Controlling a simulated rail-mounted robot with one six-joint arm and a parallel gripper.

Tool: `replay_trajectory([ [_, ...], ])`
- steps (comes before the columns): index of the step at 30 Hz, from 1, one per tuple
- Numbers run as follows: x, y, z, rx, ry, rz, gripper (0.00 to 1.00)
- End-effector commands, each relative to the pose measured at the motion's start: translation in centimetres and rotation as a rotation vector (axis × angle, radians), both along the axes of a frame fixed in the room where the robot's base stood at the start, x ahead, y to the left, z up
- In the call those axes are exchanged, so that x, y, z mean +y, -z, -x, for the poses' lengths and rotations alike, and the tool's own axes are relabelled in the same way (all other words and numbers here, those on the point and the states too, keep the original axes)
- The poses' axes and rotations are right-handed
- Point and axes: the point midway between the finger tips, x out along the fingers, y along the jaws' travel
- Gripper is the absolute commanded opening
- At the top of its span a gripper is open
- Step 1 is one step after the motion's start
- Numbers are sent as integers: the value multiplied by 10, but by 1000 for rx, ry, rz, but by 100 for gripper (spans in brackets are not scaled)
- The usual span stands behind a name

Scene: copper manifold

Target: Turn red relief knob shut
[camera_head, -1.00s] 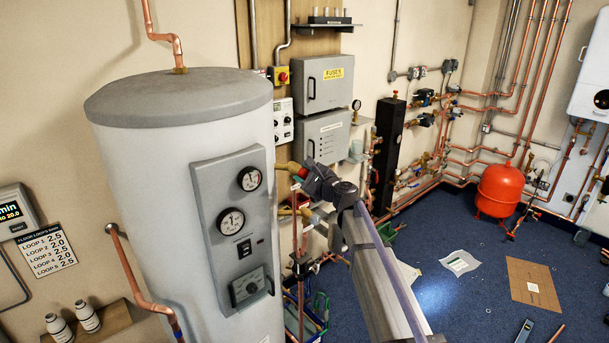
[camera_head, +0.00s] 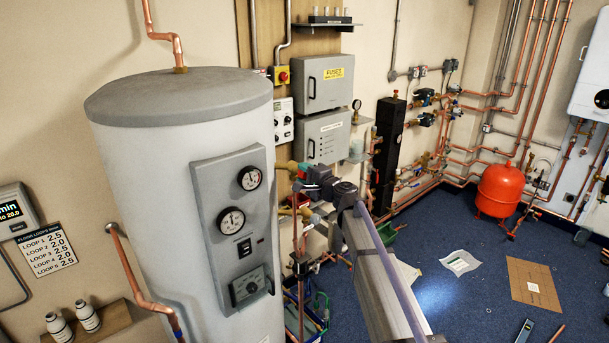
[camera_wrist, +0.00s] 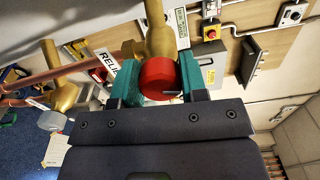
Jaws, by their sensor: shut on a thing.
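The red relief knob (camera_wrist: 159,78) sits at the end of a brass valve body (camera_wrist: 160,40) in the wrist view. A white tag with the letters "RELI" (camera_wrist: 108,60) hangs just left of it. My gripper (camera_wrist: 157,84) has its green-padded fingers on both sides of the knob, shut on it. In the head view my gripper (camera_head: 305,171) reaches the brass fitting at the right side of the grey cylinder (camera_head: 180,110). There the knob is mostly hidden by the gripper.
Copper pipe (camera_wrist: 65,75) and a second brass fitting (camera_wrist: 62,75) lie close left of the gripper in the wrist view. The grey fuse box (camera_head: 325,83) is on the wall behind.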

Motion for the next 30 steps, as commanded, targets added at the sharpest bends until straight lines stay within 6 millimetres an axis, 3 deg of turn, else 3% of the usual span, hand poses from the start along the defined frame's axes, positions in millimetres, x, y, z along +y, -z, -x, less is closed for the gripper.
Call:
replay_trajectory([
  [12, 0, 1, 1, -192, -1, 193, 16],
  [30, 0, 1, 0, -242, 0, 243, 16],
])
